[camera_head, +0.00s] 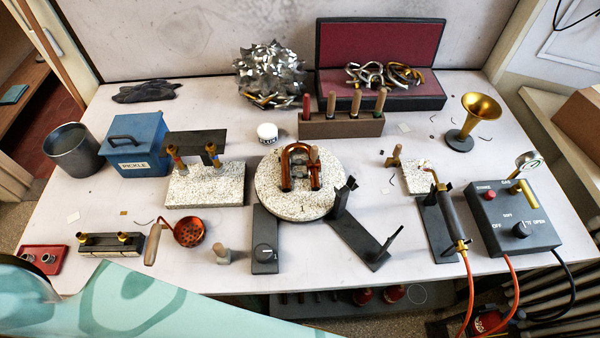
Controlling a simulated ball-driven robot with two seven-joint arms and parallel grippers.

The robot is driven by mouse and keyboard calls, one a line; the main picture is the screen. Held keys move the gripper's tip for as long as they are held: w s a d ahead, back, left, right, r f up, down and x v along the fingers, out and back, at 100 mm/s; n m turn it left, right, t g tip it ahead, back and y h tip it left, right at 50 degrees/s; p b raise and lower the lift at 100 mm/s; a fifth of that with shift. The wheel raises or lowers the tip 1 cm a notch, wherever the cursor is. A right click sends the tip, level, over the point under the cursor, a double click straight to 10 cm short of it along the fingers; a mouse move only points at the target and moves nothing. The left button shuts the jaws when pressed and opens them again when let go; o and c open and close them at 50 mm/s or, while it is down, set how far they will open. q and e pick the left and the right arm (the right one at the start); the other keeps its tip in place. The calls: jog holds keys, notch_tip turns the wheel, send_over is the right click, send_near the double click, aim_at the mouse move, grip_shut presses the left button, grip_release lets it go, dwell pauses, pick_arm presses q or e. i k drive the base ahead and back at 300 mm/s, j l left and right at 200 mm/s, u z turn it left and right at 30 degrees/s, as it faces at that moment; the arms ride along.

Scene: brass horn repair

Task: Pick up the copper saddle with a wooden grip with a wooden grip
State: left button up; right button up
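A round speckled slab (268,203) lies mid-table. On it stand shiny copper arched tubes (287,172), with a small wooden peg (314,154) upright at their right side. A small piece with a wooden grip and a brownish base (394,158) stands at the left edge of a small speckled block to the right. Another short piece with a pale wooden grip (223,254) stands near the front edge. I cannot tell surely which of these is the copper saddle. Neither my left nor my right gripper is in view.
A slotted copper ladle (190,231) lies front left. A black bracket (361,237) stands before the slab. A torch (453,213) and control box (513,218) with hoses stand right. A wooden rack (341,125) of handled tools and a blue box (138,148) stand behind.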

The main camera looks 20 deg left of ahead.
aim_at(314, 150)
jog(key=k+l+z, duration=0.3)
jog(key=k, duration=0.15)
jog(key=k+l+z, duration=0.3)
jog(key=k+l, duration=0.1)
jog(key=l, duration=0.05)
